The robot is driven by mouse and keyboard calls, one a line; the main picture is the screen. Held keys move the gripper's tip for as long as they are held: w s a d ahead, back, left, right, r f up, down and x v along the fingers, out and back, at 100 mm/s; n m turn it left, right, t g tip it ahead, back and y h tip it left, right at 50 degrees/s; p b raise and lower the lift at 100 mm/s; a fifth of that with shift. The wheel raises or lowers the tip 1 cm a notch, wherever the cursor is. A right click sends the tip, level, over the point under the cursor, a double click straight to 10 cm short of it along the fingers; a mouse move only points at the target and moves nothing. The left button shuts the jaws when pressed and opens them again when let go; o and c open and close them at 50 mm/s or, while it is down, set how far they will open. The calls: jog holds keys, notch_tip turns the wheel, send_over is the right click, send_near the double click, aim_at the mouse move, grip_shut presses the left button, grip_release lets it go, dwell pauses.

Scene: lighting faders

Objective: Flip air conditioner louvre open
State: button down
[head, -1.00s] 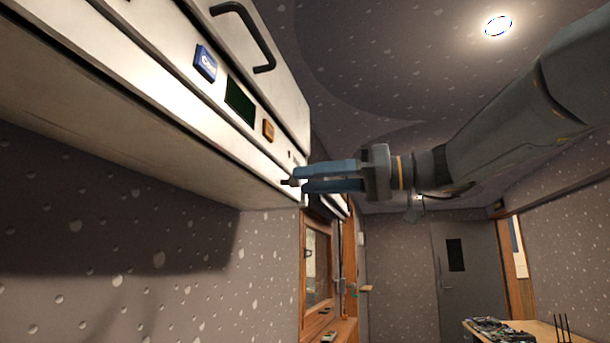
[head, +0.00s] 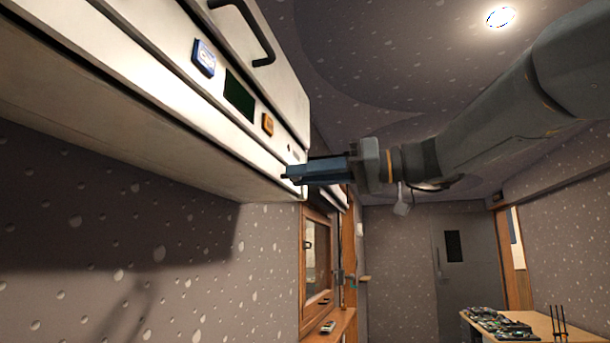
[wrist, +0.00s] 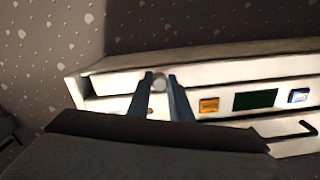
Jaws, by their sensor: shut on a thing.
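The white air conditioner (head: 150,110) hangs high on the wall at the left of the head view, and it also fills the right of the wrist view (wrist: 225,68). Its louvre is the long strip along the lower front edge; how far it is turned is hard to tell. The fingers partly hide the knob.
The unit's front carries a blue badge (head: 204,57), a dark display (head: 240,96), an orange button (head: 267,124) and a black handle (head: 248,30). A wooden-framed window (head: 318,265) is below. A table (head: 515,325) stands at the lower right.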

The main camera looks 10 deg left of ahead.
notch_tip(320, 180, up, 6)
jog(key=h+p, duration=1.1)
jog(key=p, duration=0.6)
jog(key=shift+r+g+h, duration=0.15)
jog(key=shift+g+h, duration=0.15)
jog(key=shift+a, duration=0.1)
jog(key=c, duration=1.6)
grip_release()
jog(key=shift+r, duration=0.1)
